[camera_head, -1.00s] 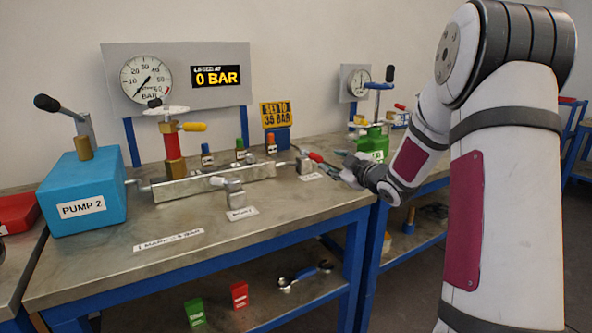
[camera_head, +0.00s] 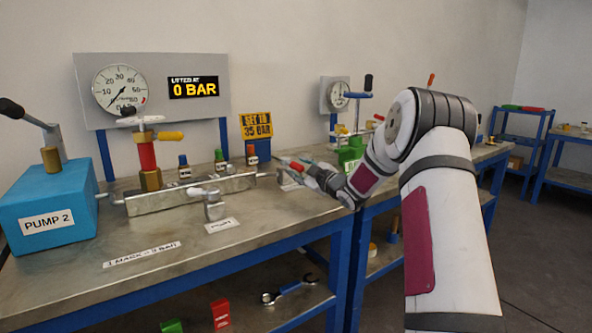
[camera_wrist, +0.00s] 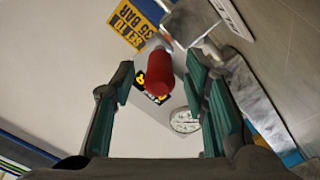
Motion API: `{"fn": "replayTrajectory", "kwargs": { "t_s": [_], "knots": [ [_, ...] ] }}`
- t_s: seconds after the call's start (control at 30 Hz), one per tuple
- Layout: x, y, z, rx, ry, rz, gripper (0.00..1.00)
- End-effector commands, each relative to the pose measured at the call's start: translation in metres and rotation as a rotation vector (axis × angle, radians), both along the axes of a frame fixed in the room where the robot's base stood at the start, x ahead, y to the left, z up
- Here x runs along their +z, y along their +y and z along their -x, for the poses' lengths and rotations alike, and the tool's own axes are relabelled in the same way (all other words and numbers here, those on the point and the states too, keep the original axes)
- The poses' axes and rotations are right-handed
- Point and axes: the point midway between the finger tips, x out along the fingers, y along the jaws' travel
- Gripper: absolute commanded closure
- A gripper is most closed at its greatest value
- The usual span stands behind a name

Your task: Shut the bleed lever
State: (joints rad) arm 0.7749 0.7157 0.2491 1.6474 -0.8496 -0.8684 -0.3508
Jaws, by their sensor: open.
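A red-handled lever (camera_head: 297,166) stands at the right end of the steel manifold block (camera_head: 190,193) on the bench. In the wrist view its red grip (camera_wrist: 160,75) points towards the camera, between my two green-padded fingers. My gripper (camera_wrist: 160,70) is open, with a gap on each side of the red grip. In the head view my gripper (camera_head: 301,169) is at the lever from the right and partly hides it. The label by this lever is too small to read.
The blue pump (camera_head: 52,205) is at the left end. The gauge panel (camera_head: 150,88) reads 0 BAR. A green pump (camera_head: 351,152) stands behind my arm.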

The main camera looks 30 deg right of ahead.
Motion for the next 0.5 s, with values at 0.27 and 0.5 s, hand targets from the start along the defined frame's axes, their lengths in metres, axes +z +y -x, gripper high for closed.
{"fn": "replayTrajectory", "kwargs": {
  "t_s": [0.27, 0.5],
  "knots": [
    [0.0, 0.0, -0.022, -0.001, -0.001, -0.001, 0.59],
    [0.0, 0.0, -0.022, -0.001, 0.001, -0.001, 0.59]
  ]
}}
